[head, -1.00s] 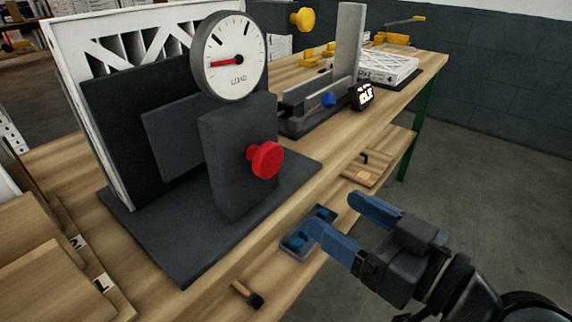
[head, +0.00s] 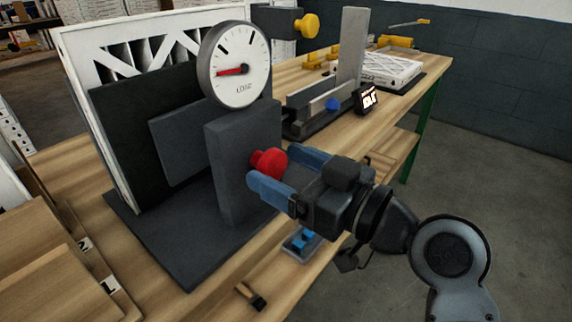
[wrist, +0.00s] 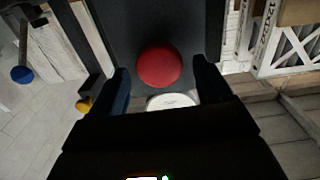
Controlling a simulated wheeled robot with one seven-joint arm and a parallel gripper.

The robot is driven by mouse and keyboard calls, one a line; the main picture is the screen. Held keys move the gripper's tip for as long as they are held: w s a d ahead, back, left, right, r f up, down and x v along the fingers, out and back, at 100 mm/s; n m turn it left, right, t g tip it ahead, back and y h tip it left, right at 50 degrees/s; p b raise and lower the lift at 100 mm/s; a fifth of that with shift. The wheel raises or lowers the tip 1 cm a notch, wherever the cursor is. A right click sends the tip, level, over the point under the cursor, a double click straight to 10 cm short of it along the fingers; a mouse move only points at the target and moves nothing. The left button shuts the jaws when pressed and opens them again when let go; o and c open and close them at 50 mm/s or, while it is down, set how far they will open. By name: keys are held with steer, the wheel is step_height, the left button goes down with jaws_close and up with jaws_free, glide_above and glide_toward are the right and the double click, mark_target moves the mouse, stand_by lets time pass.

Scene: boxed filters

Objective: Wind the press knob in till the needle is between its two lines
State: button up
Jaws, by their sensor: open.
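The red press knob (head: 268,162) sticks out of the front of a dark grey press block (head: 240,165). My gripper (head: 284,175) is open, with one blue finger on each side of the knob. In the wrist view the red knob (wrist: 160,67) sits between the two fingertips, with a gap showing on both sides. The round white load gauge (head: 235,64) stands above the block. Its red needle (head: 232,71) points left and a little down.
A white-framed filter (head: 110,60) stands upright behind dark press plates. A grey fixture with a blue knob (head: 332,104) and a small black display (head: 367,98) stand farther along the wooden bench. A yellow knob (head: 308,26) is beyond the gauge.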

steer(key=shift+a, duration=0.1)
steer(key=c, duration=1)
steer(key=shift+m, duration=0.3)
steer(key=m+p, duration=0.2)
steer(key=m, duration=0.2)
steer(key=shift+w+r+m+p, duration=0.1)
steer(key=shift+m+p, duration=0.2)
steer(key=shift+w+d+f+m+p, duration=0.1)
steer(key=shift+m+p, duration=0.6)
steer(key=shift+m, duration=0.55)
steer(key=shift+d+f+m+p, duration=0.1)
steer(key=shift+m+p, duration=0.55)
steer(key=shift+m, duration=0.6)
steer(key=o, duration=1)
